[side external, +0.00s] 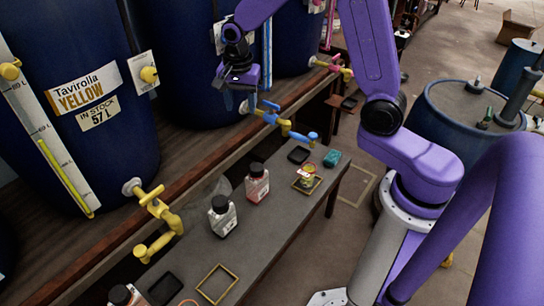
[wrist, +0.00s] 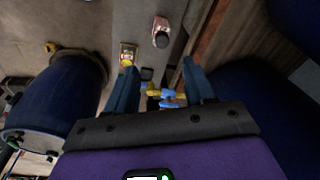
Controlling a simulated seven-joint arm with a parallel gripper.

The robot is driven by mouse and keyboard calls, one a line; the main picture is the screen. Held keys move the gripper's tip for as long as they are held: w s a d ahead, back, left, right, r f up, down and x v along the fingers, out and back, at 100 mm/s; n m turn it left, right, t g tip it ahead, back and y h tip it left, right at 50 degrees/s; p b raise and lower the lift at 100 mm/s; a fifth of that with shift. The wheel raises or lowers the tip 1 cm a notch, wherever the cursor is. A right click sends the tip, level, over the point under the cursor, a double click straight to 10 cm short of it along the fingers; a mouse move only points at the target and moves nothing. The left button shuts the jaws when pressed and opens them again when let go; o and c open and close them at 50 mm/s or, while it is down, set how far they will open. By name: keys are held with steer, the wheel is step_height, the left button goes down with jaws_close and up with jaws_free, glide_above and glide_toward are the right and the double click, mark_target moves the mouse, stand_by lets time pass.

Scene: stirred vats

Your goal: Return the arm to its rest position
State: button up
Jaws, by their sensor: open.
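My gripper (side external: 241,98) hangs in the air in front of the blue vats, above the blue tap (side external: 268,115), in the side view. In the wrist view its two blue fingers stand wide apart (wrist: 160,66) with nothing held between them. My purple arm is bent, reaching from its base at the right over to the vats. The blue tap also shows beyond the fingers in the wrist view (wrist: 168,103).
The yellow tap (side external: 158,215) juts out at left. A blue drum (side external: 455,112) stands at right.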

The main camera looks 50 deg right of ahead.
steer(key=s+a+r+n, duration=0.2)
steer(key=s+a+n, duration=0.1)
steer(key=s+n, duration=0.35)
steer(key=s+a+r+n, duration=0.2)
steer(key=s+a+n, duration=0.1)
steer(key=s+n, duration=0.4)
steer(key=s+d+n+y, duration=0.1)
steer(key=s+d+n, duration=0.1)
steer(key=s+n, duration=1)
steer(key=s, duration=0.5)
steer(key=shift+r+g, duration=0.25)
steer(key=shift+g, duration=0.15)
